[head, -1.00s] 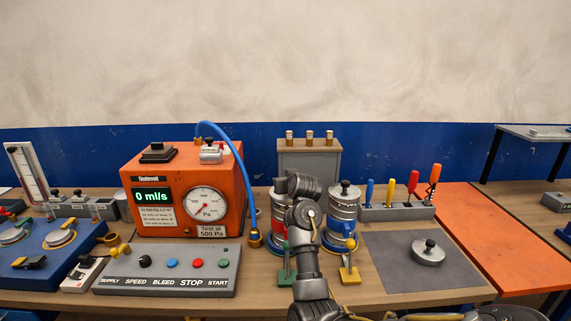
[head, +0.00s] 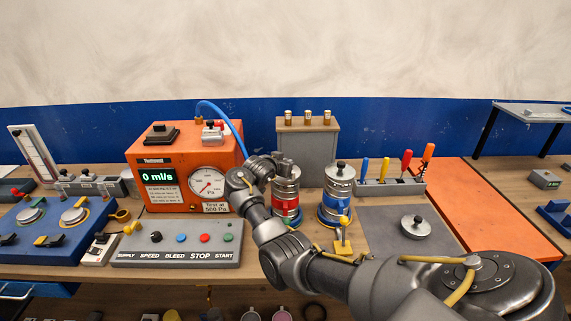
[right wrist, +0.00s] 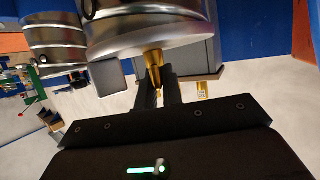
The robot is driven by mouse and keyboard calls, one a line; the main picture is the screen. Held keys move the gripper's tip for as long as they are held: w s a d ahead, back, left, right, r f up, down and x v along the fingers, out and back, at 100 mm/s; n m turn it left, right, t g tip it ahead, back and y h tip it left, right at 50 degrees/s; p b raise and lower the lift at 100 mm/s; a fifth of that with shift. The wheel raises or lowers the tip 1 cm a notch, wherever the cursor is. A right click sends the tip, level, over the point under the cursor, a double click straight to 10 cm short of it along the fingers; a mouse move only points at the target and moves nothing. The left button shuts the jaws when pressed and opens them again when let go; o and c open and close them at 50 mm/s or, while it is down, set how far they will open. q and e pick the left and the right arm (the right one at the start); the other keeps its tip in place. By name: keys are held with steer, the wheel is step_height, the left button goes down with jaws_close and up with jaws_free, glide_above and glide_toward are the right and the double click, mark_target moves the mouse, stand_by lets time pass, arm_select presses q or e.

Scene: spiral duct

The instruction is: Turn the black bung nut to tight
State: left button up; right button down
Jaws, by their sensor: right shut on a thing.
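My right arm comes in from the lower right, with its gripper (head: 284,160) at the top of the red-banded metal can (head: 286,190). In the right wrist view the fingers are shut on a brass-coloured stem (right wrist: 153,62) standing out from the can's round end. No black nut shows between the fingers there. A black knob (head: 341,164) sits on top of the blue-banded can (head: 339,188), just right of the gripper and apart from it. That can also shows in the right wrist view (right wrist: 52,38). My left gripper is not in view.
An orange tester (head: 150,195) with a gauge and a blue hose stands left. A grey control strip (head: 180,252) lies before it. A grey cabinet (head: 308,150) stands behind the cans. A grey mat (head: 385,215) holds a knobbed metal disc (head: 416,228). A screwdriver rack (head: 390,187) stands behind it.

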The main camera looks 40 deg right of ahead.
steer(key=shift+m+g, duration=0.3)
steer(key=shift+g, duration=0.1)
steer(key=c, duration=1.5)
jaws_free()
steer(key=shift+c, duration=0.2)
